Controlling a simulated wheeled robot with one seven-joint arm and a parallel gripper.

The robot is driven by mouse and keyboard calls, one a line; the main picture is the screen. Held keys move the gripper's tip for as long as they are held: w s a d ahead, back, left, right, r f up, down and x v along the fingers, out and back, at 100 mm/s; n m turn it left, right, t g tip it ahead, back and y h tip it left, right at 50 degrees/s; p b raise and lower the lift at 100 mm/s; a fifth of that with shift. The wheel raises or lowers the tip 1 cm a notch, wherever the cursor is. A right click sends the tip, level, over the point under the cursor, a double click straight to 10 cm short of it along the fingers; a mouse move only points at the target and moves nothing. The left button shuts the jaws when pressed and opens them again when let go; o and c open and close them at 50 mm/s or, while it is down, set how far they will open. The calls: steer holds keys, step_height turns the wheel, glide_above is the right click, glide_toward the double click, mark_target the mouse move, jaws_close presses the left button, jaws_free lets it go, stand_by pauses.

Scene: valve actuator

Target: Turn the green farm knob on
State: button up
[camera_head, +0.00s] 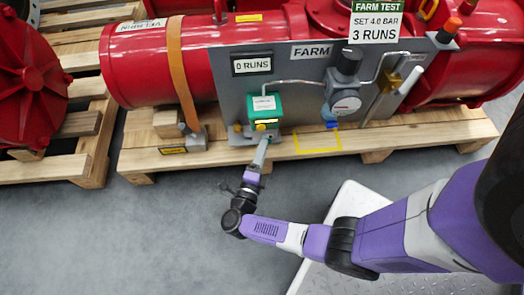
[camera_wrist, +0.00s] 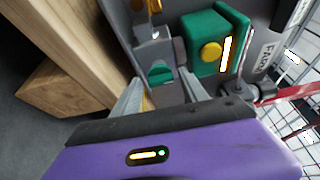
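A small green knob (camera_wrist: 160,72) sits on the grey panel, just beside a green box (camera_wrist: 207,45) with a yellow round button (camera_wrist: 210,52). In the head view the green box (camera_head: 264,106) is mounted low on the panel, and the knob is not clearly visible there. My gripper (camera_wrist: 158,80) is open, with one finger on each side of the knob in the wrist view. I cannot tell whether the fingers touch it. In the head view my gripper (camera_head: 262,150) reaches up to the panel's lower edge, just below the green box.
The grey panel (camera_head: 230,85) carries a "0 RUNS" display (camera_head: 251,64), a gauge (camera_head: 346,103) and metal tubing. A large red cylinder (camera_head: 140,60) lies behind on a wooden pallet (camera_head: 230,153). An orange strap (camera_head: 181,75) stands left of the panel. Grey floor (camera_head: 130,230) is clear in front.

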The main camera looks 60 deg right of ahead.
steer(key=shift+o, duration=0.2)
steer(key=v, duration=0.7)
steer(key=shift+a, duration=0.4)
stand_by(0.4)
